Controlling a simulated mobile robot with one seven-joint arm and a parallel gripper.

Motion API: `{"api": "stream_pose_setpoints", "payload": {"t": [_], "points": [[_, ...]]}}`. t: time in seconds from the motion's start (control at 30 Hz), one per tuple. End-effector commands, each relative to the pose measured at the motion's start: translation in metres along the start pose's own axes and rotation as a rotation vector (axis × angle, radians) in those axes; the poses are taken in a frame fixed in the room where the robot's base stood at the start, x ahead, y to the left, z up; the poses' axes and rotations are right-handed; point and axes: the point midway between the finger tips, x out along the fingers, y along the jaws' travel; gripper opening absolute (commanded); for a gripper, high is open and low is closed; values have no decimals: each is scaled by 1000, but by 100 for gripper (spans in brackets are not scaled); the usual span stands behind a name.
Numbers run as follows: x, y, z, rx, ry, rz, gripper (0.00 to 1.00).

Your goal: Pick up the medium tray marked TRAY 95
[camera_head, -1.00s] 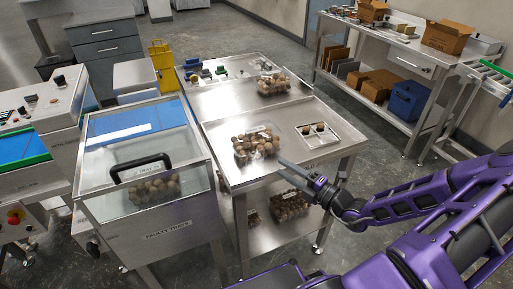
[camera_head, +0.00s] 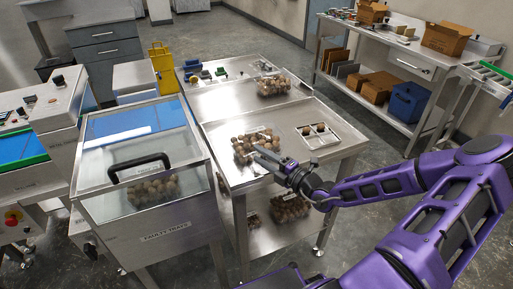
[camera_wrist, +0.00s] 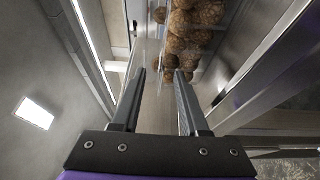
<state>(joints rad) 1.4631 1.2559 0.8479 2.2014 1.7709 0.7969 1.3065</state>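A clear clamshell tray (camera_head: 243,146) full of brown round items lies on the steel table in the head view. A tray with the same kind of items (camera_wrist: 190,35) shows ahead of the fingers in the wrist view, mostly right of centre. No TRAY 95 marking is legible to me. My gripper (camera_head: 263,155) is at the tray's near right side in the head view and covers part of it. In the wrist view my gripper (camera_wrist: 161,76) is open, with nothing held between its fingers. I cannot tell whether a fingertip touches the tray.
Another filled tray (camera_head: 272,85) lies farther back on the table. A pale holder (camera_head: 335,141) with small round items stands to the right. More filled trays (camera_head: 290,208) are on the lower shelf. A glass-topped bin labelled FAULTY TRAYS (camera_head: 165,232) stands left, with a tray inside.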

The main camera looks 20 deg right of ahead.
Motion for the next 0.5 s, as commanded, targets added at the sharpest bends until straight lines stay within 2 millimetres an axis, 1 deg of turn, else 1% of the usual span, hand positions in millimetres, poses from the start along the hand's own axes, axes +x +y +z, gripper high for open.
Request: {"api": "stream_pose_setpoints", "payload": {"t": [0.03,0.23,0.5], "points": [[0,0,0,0,0,0,37],[0,0,0,0,0,0,1],[0,0,0,0,0,1,0]]}}
